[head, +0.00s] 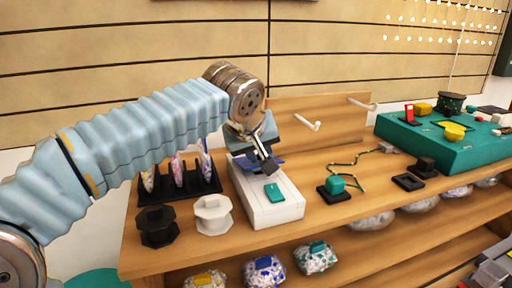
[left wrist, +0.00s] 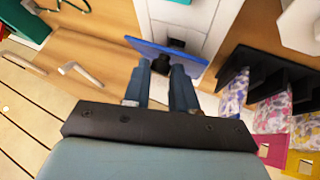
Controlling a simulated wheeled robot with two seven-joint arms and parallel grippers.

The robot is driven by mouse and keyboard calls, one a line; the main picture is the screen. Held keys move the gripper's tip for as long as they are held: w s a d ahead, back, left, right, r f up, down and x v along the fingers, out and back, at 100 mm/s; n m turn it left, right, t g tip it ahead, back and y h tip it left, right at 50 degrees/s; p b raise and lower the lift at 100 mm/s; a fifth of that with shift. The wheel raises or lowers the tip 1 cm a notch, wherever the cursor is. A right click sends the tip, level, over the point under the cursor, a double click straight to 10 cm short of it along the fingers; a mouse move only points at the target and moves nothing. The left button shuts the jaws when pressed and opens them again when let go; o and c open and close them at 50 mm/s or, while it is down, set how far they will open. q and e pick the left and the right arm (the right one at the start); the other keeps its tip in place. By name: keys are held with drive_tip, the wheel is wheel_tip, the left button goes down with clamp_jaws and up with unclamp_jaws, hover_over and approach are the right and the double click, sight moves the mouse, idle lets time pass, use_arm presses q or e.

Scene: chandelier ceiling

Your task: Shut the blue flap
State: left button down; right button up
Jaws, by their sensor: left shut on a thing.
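The blue flap (left wrist: 150,47) shows in the left wrist view as a thin blue strip across the white box (left wrist: 195,14), raised and seen nearly edge-on. In the head view the flap (head: 277,158) is a small blue patch at the back of the white box (head: 272,212), mostly behind my gripper. My left gripper (head: 268,165) is over the back of the box. In the left wrist view my left gripper (left wrist: 167,66) has its fingertips at the flap, shut on it. The exact contact is partly hidden. My right gripper is in neither view.
A black spool (head: 156,226) and a white spool (head: 212,215) stand left of the box. A black rack (head: 180,187) with patterned pieces is behind them. A teal block (head: 337,184) on a black base stands right. Wooden pegs (head: 308,122) stick out behind.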

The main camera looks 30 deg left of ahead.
use_arm(q)
drive_tip(key=shift+s+d+f+b, duration=0.25)
drive_tip(key=shift+f+b, duration=0.1)
drive_tip(key=shift+f, duration=0.2)
drive_tip(key=shift+s+d+f+b, duration=0.1)
drive_tip(key=shift+d+f+b, duration=0.25)
drive_tip(key=shift+f, duration=0.2)
drive_tip(key=shift+s+d+f+b, duration=0.2)
drive_tip(key=shift+f+b, duration=0.15)
drive_tip(key=shift+f, duration=0.2)
drive_tip(key=shift+d, duration=0.1)
drive_tip(key=c, duration=1)
unclamp_jaws()
drive_tip(key=shift+o, duration=0.2)
drive_tip(key=shift+f, duration=0.1)
drive_tip(key=shift+s+r, duration=0.2)
drive_tip(key=shift+r, duration=0.15)
drive_tip(key=p+v, duration=0.3)
drive_tip(key=v, duration=1)
drive_tip(key=shift+r, duration=0.15)
